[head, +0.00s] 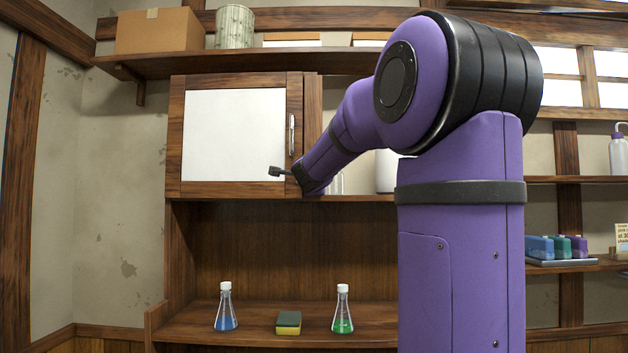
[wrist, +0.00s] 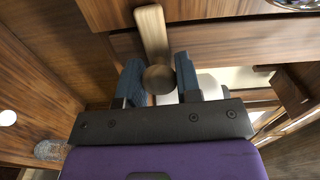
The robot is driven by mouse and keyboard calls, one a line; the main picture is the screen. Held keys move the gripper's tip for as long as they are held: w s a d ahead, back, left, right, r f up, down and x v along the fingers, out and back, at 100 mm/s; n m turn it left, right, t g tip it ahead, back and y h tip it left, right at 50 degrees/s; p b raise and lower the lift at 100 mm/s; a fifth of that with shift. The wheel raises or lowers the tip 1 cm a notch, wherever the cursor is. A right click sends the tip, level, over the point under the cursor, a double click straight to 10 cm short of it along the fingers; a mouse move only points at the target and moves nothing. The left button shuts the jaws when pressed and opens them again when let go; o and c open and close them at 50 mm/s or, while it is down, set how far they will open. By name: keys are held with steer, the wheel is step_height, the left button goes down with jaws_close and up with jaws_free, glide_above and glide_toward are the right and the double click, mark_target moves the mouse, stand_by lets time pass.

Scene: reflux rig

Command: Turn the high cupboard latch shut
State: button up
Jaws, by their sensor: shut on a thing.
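The high cupboard (head: 234,192) has a white-panelled door with a wood frame and stands closed or nearly so. In the wrist view the wooden latch (wrist: 151,32) is a flat bar running up from a round knob. My gripper (wrist: 159,76) has its two blue fingers on either side of the knob and is shut on the latch. In the head view my gripper is at the door's lower right corner, and my arm hides the latch there. I cannot tell whether the latch bar lies across the door edge.
A vertical metal handle (head: 291,134) is on the door just above my gripper. Below, a blue flask (head: 226,312), a sponge (head: 288,323) and a green flask (head: 342,314) stand on the counter. A box (head: 158,32) is on the shelf above.

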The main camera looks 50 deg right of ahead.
steer(key=shift+f+m, duration=0.1)
steer(key=shift+m, duration=0.4)
steer(key=o, duration=0.9)
steer(key=v, duration=1)
steer(key=shift+s+a, duration=0.25)
steer(key=shift+s, duration=0.1)
